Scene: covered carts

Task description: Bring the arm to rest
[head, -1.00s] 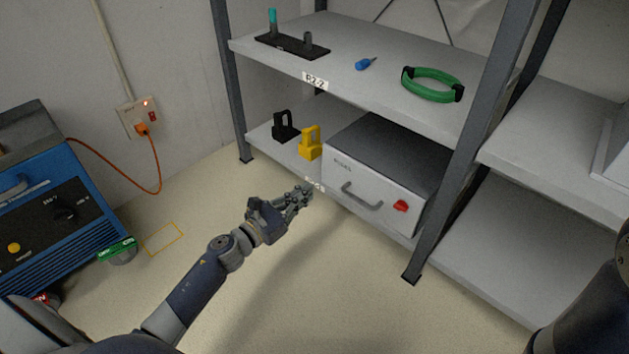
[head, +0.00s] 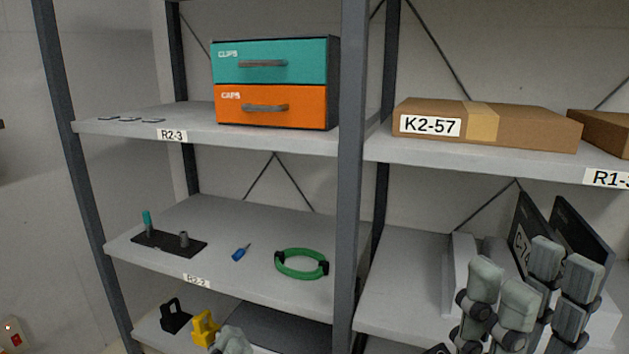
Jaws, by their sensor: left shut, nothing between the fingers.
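My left gripper (head: 232,340) shows only as a grey tip at the bottom edge, in front of the lowest shelf and just right of the yellow padlock-shaped block. It is shut and empty; the rest of it and its arm are below the picture. My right gripper (head: 528,292) stands large at the lower right with its grey fingers pointing up, in front of the right-hand shelf bay.
A grey shelf post (head: 351,180) stands between the bays. The yellow block (head: 205,328) is below. Dark panels (head: 580,235) stand behind my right gripper.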

